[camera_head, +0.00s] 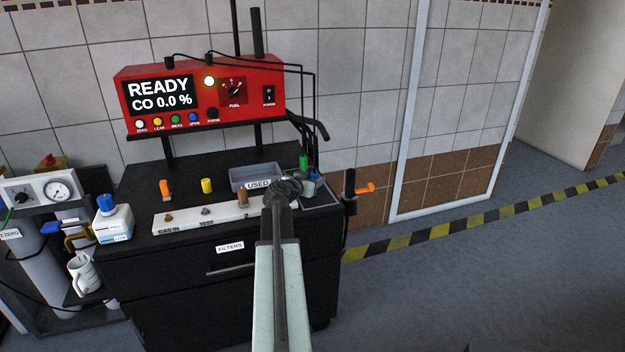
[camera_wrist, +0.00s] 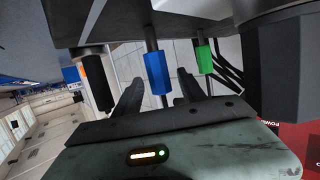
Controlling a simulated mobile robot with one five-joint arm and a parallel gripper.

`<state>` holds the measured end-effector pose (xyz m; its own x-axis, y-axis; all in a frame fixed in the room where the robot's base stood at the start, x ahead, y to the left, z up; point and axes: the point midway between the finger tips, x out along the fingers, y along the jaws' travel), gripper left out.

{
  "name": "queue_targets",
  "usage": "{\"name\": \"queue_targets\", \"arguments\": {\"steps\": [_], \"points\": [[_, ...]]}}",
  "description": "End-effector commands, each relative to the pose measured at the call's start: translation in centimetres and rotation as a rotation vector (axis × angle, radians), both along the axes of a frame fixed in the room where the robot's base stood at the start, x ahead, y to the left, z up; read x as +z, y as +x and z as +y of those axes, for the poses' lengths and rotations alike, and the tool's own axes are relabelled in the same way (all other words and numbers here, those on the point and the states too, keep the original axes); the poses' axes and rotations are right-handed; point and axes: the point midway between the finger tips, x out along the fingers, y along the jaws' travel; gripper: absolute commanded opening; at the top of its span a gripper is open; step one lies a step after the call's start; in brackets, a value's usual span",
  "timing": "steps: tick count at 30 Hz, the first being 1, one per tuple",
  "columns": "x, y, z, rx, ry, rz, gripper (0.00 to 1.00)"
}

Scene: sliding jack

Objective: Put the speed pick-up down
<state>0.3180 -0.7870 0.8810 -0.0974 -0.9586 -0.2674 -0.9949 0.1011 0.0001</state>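My gripper (camera_wrist: 158,88) has its two dark fingers spread apart in the wrist view. A blue grip on a metal rod (camera_wrist: 157,73) stands between and beyond them, with gaps visible at its sides. In the head view my gripper (camera_head: 286,187) is over the right end of the black cabinet top, and its fingertips are hard to make out. I cannot pick out the speed pick-up with certainty. A black cylinder with an orange part (camera_head: 350,188) is at the cabinet's right edge. A black handle with an orange band (camera_wrist: 97,82) shows left of my fingers in the wrist view.
A green-gripped piece (camera_head: 303,162) stands close by. The grey "USED" tray (camera_head: 243,177) and a white labelled rack (camera_head: 190,217) lie to the left. The red analyser (camera_head: 200,95) stands behind on posts. Open floor (camera_head: 480,260) lies to the right.

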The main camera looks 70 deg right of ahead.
Motion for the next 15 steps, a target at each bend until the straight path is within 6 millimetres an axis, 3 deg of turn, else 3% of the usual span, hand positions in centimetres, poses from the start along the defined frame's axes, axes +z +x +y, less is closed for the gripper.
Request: {"name": "queue_targets", "arguments": {"steps": [5,15], "points": [[0.6,0.0,0.0,0.000,0.000,0.000,0.48],[2.7,0.7,7.7,0.003,0.000,-0.001,0.48]]}}
